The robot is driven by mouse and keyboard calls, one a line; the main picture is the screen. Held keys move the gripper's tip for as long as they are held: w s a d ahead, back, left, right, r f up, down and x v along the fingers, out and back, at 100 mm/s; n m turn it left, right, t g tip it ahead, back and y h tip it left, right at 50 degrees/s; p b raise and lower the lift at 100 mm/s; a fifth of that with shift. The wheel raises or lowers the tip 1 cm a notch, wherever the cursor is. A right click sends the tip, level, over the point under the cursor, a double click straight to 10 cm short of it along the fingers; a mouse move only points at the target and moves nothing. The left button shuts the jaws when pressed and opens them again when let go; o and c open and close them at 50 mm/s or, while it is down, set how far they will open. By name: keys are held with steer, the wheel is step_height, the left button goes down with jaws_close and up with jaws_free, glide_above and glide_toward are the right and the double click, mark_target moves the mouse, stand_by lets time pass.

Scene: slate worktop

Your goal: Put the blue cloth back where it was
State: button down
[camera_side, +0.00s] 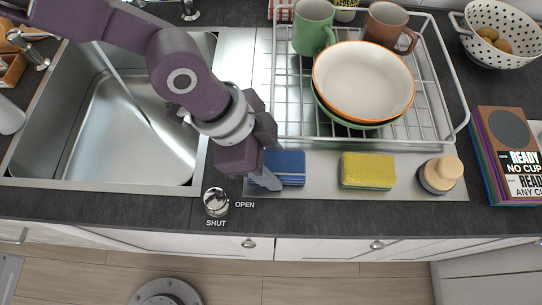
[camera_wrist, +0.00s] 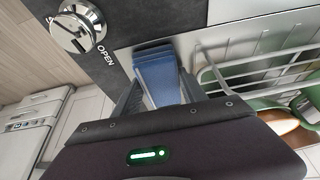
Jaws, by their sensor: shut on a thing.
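The blue cloth (camera_side: 287,168) is a folded stack lying on the metal strip in front of the dish rack, left of the yellow sponge. My gripper (camera_side: 266,178) is at its left end in the side view, low over the strip. In the wrist view the blue cloth (camera_wrist: 160,76) sits between my gripper's two fingers (camera_wrist: 158,92), which are closed on it. The far finger is mostly hidden in the side view. I cannot tell whether the cloth is lifted off the strip.
A yellow sponge (camera_side: 367,170) and a wooden-topped brush (camera_side: 440,174) stand to the right on the strip. The wire dish rack (camera_side: 290,95) with bowls and mugs is just behind. The sink (camera_side: 120,130) is left. A drain knob (camera_side: 216,201) sits near the front edge.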

steer(key=shift+f, duration=0.15)
steer(key=c, duration=0.6)
jaws_free()
steer(key=shift+c, duration=0.2)
steer(key=v, duration=1.2)
